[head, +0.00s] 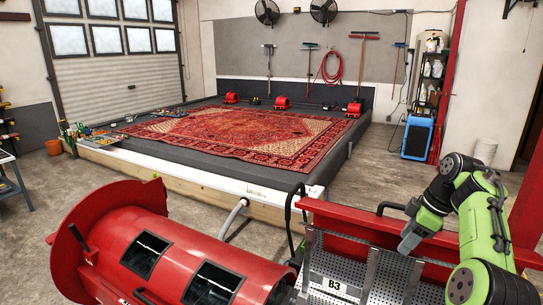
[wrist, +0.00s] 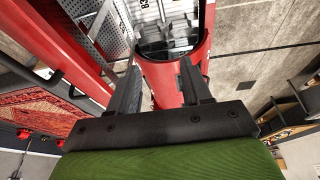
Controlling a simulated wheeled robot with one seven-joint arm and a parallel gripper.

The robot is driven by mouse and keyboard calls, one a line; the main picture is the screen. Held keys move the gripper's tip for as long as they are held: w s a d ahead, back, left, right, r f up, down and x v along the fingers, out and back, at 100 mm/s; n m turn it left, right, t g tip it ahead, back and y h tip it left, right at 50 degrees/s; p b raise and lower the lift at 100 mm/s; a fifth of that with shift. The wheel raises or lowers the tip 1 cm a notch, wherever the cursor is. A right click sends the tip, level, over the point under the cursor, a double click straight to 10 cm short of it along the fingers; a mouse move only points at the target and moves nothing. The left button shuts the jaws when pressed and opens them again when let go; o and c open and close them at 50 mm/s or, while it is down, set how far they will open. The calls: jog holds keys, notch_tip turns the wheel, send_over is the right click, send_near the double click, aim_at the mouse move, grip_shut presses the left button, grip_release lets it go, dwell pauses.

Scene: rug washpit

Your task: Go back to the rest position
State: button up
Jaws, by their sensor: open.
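My green and black arm is at the right of the head view, folded over a red beam. My gripper (head: 409,241) points down and left there, above the perforated metal panel marked B3 (head: 335,286). In the wrist view my gripper (wrist: 160,88) shows two dark fingers, apart, with nothing held between them. Beyond the fingertips is the red drum machine (wrist: 178,72) with its dark window. I cannot tell the exact gap between the gripper and the panel.
The red drum machine (head: 150,245) fills the lower left of the head view. A red beam (head: 375,225) runs beneath my arm. The washpit with a patterned rug (head: 235,138) lies behind. A blue machine (head: 417,138) stands at the back right.

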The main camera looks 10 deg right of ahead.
jog(key=s+a+r+m+h+b, duration=0.15)
jog(key=s+a, duration=0.25)
jog(key=a, duration=0.6)
jog(key=s+a+r+m+h+b, duration=0.15)
jog(key=s+a, duration=0.25)
jog(key=a, duration=0.6)
jog(key=s+a+f+m+t+b, duration=0.1)
jog(key=s+a+f+m+b, duration=0.1)
jog(key=s+f, duration=0.4)
jog(key=s+a+f+m+t+b, duration=0.2)
jog(key=s+f+m, duration=0.3)
jog(key=s, duration=1)
jog(key=shift+a+f+m, duration=0.25)
jog(key=shift+f+m, duration=0.05)
jog(key=shift+f, duration=0.6)
jog(key=shift+s, duration=0.1)
